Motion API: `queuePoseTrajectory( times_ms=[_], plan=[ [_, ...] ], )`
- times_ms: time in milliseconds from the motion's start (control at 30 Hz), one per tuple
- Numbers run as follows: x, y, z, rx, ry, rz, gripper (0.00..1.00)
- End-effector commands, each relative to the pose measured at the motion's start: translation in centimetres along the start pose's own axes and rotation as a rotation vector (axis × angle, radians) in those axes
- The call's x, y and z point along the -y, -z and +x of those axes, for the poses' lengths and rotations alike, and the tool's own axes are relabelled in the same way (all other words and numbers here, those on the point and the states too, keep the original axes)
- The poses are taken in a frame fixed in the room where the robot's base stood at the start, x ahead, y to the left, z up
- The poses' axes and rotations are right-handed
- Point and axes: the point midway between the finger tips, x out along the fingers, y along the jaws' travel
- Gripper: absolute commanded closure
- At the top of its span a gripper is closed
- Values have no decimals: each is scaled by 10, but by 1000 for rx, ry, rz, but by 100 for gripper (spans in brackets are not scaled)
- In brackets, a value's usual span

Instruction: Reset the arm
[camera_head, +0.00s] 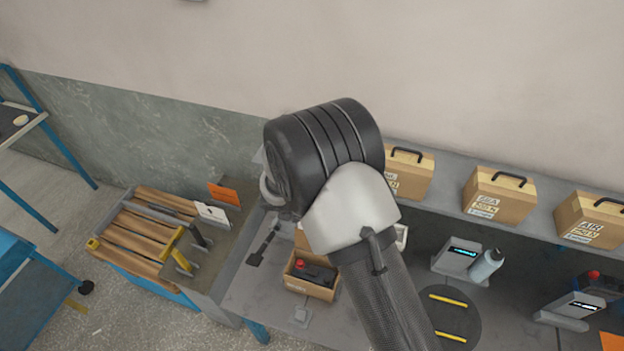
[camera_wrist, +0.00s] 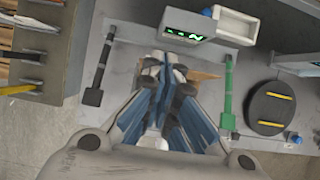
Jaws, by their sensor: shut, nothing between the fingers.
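My gripper (camera_wrist: 165,68) shows in the wrist view, with its blue and grey fingers closed together over the grey bench. Nothing shows between the fingers. A tan cardboard piece (camera_wrist: 205,75) shows partly behind them. In the head view my arm, with its black joint and pale link, rises in front of the bench, and the gripper itself is hidden behind it.
The bench (camera_head: 260,298) holds a small open box (camera_head: 312,288) with a black, red-topped item, a black disc (camera_head: 440,325) with yellow strips, and a display device (camera_head: 455,258) beside a bottle (camera_head: 487,265). Cartons (camera_head: 498,195) line the shelf behind. A wooden-slatted crate (camera_head: 130,240) stands left.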

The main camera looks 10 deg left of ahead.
Motion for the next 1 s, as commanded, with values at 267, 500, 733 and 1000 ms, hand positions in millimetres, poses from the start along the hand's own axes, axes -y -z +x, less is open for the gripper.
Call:
queuePoseTrajectory(
  times_ms=[267,500,733,1000],
  plan=[
    [27,-23,-10,28,22,196,100],
    [134,-55,-55,94,87,875,100],
    [237,-20,-98,129,122,1558,100],
    [316,87,-122,105,121,2324,100]
  ],
)
